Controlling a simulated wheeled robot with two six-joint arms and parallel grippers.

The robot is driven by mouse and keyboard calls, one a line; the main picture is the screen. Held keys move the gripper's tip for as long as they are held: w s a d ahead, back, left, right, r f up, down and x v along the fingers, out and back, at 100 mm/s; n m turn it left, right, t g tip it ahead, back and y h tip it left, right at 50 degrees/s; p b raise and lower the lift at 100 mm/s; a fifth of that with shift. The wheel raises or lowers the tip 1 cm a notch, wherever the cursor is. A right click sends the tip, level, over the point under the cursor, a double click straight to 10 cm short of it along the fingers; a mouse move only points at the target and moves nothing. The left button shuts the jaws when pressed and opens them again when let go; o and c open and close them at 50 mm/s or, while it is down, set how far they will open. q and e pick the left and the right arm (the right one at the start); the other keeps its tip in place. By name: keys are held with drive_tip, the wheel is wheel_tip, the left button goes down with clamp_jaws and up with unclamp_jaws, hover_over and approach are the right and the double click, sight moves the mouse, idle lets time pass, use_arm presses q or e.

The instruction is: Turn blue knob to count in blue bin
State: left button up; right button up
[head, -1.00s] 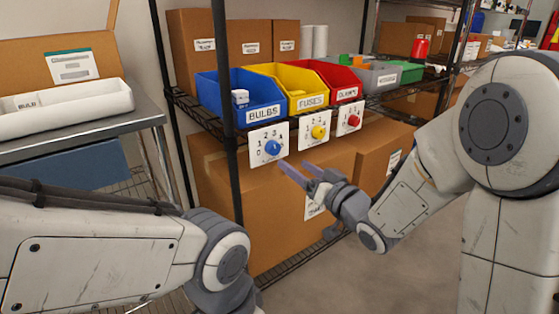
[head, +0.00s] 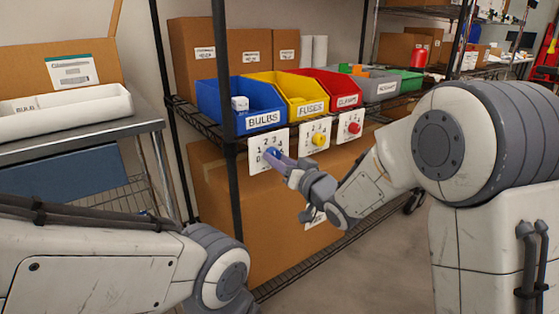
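The blue knob (head: 271,153) sits on a white number plate (head: 257,164) below the blue bin (head: 207,99), which is labelled BULBS. A few white items (head: 240,103) show in the blue bin. My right gripper (head: 276,156) is at the blue knob, its fingertips overlapping the knob in the head view. The fingers cover most of the knob and part of the plate's numbers, so the pointer setting is hidden. I cannot tell whether the fingers grip the knob. My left forearm shows at lower left; its gripper is out of view.
Yellow (head: 319,139) and red (head: 354,128) knobs sit on plates to the right, under the yellow FUSES bin (head: 290,95) and red bin (head: 345,88). A black shelf post (head: 222,70) stands in front of the blue bin. Cardboard boxes (head: 215,215) fill the shelf below.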

clamp_jaws()
drive_tip(key=shift+w+d+f+n+b, duration=0.1)
drive_tip(key=shift+n+b, duration=1.15)
drive_tip(key=shift+n, duration=0.7)
drive_tip(key=shift+d+f+n+b, duration=0.1)
drive_tip(key=shift+n+b, duration=1.1)
drive_tip(key=shift+n, duration=0.75)
drive_tip(key=shift+r, duration=0.1)
drive_tip(key=o, duration=1)
unclamp_jaws()
drive_tip(key=shift+a, duration=0.1)
